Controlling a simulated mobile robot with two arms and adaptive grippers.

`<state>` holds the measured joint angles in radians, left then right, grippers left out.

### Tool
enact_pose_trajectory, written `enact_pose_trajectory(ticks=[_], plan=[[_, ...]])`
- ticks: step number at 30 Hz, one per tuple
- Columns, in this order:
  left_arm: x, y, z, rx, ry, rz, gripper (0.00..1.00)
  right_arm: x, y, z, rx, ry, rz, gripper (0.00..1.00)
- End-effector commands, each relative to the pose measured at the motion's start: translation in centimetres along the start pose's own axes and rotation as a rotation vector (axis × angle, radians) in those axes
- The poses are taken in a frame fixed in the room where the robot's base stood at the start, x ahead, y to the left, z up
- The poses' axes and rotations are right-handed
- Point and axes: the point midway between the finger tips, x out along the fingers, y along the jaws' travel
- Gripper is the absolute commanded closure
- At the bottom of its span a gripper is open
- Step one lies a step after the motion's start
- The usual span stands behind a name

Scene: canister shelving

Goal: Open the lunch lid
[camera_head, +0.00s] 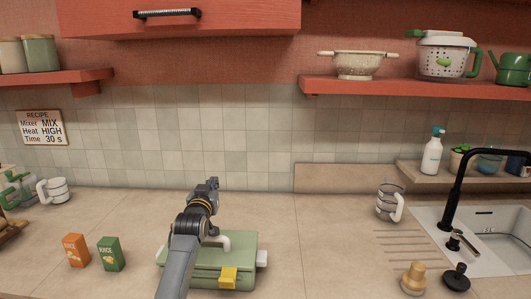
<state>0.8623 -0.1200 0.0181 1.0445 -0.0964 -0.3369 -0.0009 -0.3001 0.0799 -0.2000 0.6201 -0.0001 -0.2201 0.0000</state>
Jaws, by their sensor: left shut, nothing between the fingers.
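The lunch box is green and stands on the counter at bottom centre, and its lid (240,256) looks closed. A yellow latch (228,278) is on its front, and pale pieces show at its sides. A pale handle (222,240) shows on top, partly behind my arm. My left arm crosses in front of the box's left part and hides some of it. My left gripper (213,184) is shut and empty, appearing above the box's back edge in the picture. Whether it touches the box cannot be told. My right gripper is not in view.
An orange carton (75,251) and a green juice carton (110,254) stand left of the box. A mug (390,202), a wooden-topped item (413,278) and the sink (490,237) are to the right. The counter between box and mug is clear.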

Motion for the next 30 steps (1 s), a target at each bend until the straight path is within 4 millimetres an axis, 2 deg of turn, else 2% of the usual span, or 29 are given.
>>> enact_pose_trajectory(ticks=[1, 6, 22, 30], plan=[[0.3, 0.0, 0.3, 0.000, 0.001, 0.000, 1.00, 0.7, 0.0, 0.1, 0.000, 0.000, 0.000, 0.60], [0.9, 0.0, 0.4, -0.001, 0.000, 0.000, 1.00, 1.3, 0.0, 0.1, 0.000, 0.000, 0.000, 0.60], [1.1, 0.0, 0.2, 0.000, 0.000, 0.000, 1.00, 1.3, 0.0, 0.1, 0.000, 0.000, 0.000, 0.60], [0.0, 0.0, -0.2, 0.000, -0.001, 0.000, 1.00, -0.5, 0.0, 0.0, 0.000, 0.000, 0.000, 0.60]])
